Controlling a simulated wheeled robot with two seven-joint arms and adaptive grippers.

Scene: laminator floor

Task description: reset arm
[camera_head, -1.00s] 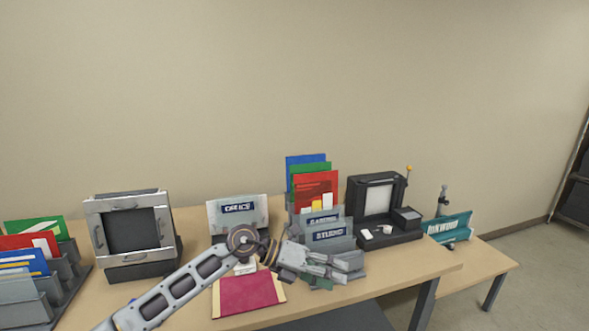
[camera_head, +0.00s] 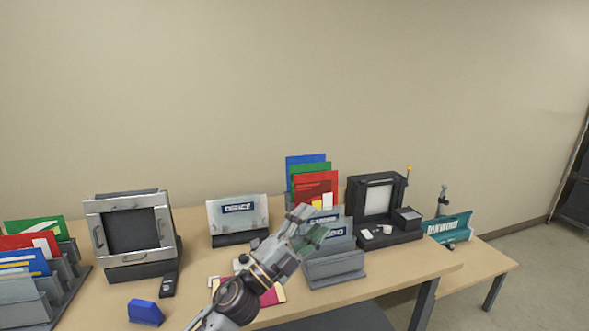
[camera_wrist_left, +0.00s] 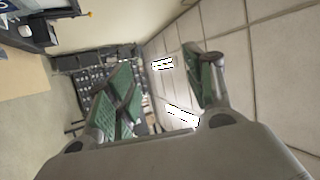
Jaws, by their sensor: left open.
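My left gripper (camera_head: 308,229) shows in the head view, its arm coming up from the bottom centre. It is raised in front of the grey file holder at the centre right of the table. Its jaws are apart and nothing is between them. In the left wrist view the two green-padded fingers (camera_wrist_left: 160,92) stand apart with open space between them. My right gripper is in neither view.
The table (camera_head: 205,285) holds a framed panel device (camera_head: 133,231), a file holder (camera_head: 335,268), a black machine (camera_head: 377,200), a blue block (camera_head: 145,312) and a magenta folder (camera_head: 272,297). A teal sign (camera_head: 449,229) stands on a lower table at right.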

